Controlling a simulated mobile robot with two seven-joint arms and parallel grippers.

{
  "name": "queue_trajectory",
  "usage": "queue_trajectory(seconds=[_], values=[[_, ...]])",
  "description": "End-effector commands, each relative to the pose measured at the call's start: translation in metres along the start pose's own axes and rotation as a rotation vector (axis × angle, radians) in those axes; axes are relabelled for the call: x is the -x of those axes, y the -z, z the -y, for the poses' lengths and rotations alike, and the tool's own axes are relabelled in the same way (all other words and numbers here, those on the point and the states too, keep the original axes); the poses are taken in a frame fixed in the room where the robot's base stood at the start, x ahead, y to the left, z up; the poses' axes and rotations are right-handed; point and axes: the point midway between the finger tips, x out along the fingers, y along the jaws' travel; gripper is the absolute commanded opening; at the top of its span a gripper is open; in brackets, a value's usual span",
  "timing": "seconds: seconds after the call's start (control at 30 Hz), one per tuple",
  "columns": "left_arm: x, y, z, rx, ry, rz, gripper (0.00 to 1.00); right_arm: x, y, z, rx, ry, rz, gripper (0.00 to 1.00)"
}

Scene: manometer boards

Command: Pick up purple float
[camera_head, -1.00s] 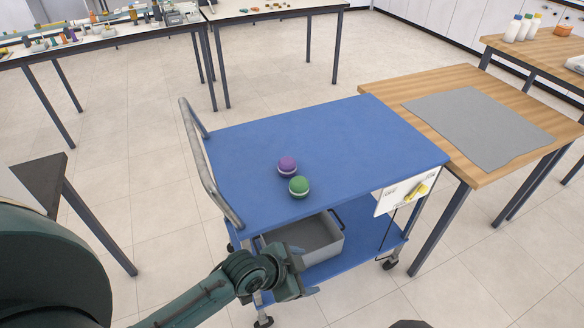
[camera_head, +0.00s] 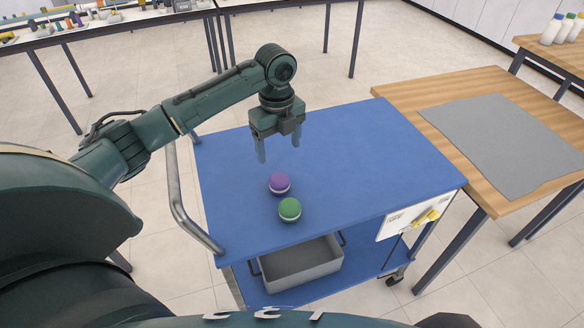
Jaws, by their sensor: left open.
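The purple float (camera_head: 279,183) is a small ball with a pale band, resting on the blue top of the cart (camera_head: 370,150). A green float (camera_head: 290,209) of like shape sits close beside it, nearer to me. My left gripper (camera_head: 279,158) points down above the cart top, just above and behind the purple float in the picture. Its two fingers are apart with nothing between them. My right gripper is not in view.
The cart has a metal handle (camera_head: 178,200) on its left and a grey bin (camera_head: 300,262) on its lower shelf. A wooden table (camera_head: 490,85) with a grey mat (camera_head: 500,140) adjoins on the right. Most of the cart top is clear.

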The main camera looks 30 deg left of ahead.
Motion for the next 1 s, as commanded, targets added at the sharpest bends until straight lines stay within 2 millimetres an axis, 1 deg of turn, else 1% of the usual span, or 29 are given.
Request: queue_trajectory(seconds=[0.07, 0.17, 0.4, 0.5, 0.73, 0.9, 1.0], values=[[-0.001, -0.001, -0.001, -0.003, -0.004, 0.0, 0.73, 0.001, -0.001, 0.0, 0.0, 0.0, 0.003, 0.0], [-0.011, -0.001, -0.001, -0.004, -0.006, -0.001, 0.73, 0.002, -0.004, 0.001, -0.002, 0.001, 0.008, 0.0], [-0.056, 0.0, -0.002, -0.003, -0.006, -0.001, 0.73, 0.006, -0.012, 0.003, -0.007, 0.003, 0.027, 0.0], [-0.07, 0.0, -0.001, -0.003, -0.005, -0.001, 0.73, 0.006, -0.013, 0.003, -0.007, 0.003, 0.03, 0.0], [-0.086, 0.0, -0.003, -0.004, -0.004, 0.0, 0.73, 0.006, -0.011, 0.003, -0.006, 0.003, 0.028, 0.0], [-0.111, 0.002, -0.008, -0.003, -0.005, -0.001, 0.73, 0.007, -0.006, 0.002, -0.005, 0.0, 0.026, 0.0], [-0.124, 0.002, -0.007, -0.004, -0.004, 0.0, 0.73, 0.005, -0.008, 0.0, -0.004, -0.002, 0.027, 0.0]])
